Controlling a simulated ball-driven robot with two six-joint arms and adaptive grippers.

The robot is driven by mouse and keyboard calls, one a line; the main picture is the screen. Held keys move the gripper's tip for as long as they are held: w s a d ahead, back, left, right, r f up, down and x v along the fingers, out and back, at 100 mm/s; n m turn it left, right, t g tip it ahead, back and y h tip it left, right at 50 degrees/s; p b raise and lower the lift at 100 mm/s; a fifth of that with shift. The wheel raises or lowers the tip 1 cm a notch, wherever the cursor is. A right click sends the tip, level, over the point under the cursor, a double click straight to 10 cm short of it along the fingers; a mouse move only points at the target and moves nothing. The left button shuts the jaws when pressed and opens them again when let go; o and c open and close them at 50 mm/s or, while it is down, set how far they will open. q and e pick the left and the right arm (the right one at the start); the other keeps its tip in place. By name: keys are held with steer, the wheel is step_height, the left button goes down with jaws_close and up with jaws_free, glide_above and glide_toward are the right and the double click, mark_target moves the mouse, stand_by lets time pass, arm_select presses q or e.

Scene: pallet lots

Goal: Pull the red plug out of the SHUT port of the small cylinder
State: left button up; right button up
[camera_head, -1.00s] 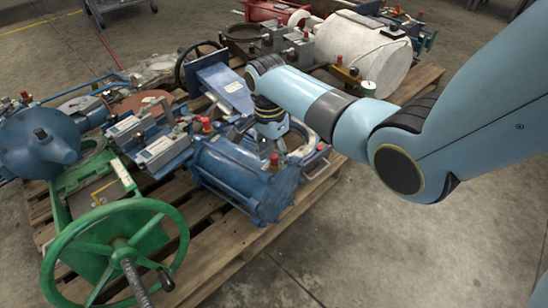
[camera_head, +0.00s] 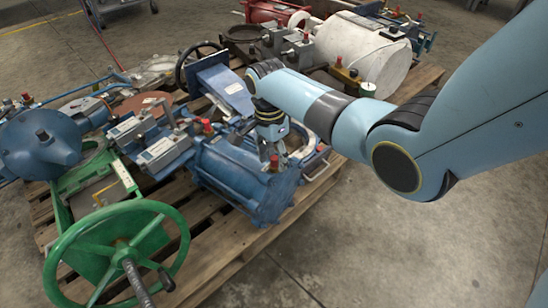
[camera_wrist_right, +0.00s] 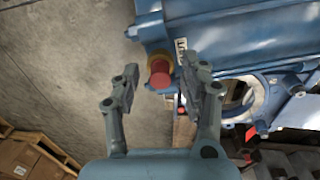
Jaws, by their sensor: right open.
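The small cylinder (camera_head: 238,178) is a blue body lying on the pallet in the head view. Its blue end shows at the top of the right wrist view, with a white SHUT label (camera_wrist_right: 181,50). The red plug (camera_wrist_right: 160,70) sits in a brass-coloured fitting beside that label. My right gripper (camera_head: 274,150) points down over the near right end of the cylinder. In the wrist view its open fingers stand on either side of the plug, with gaps visible. My left gripper is not in view.
Another red plug (camera_head: 207,126) stands on the cylinder's far left end. A green handwheel (camera_head: 68,240) is at the front left, and a white drum (camera_head: 365,58) lies behind my arm. Blue valve parts crowd the left. Bare floor is free at the front right.

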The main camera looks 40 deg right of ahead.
mark_target(272, 157)
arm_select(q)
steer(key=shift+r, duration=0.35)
arm_select(e)
steer(key=shift+r, duration=0.1)
jaws_close()
arm_select(q)
steer(key=shift+p, duration=0.3)
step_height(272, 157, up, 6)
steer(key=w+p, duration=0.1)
steer(key=p, duration=0.4)
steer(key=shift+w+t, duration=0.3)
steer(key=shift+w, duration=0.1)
arm_select(e)
steer(key=shift+w+r, duration=0.15)
steer(key=shift+r, duration=1.35)
steer(key=shift+w+r, duration=0.1)
steer(key=shift+r, duration=1.35)
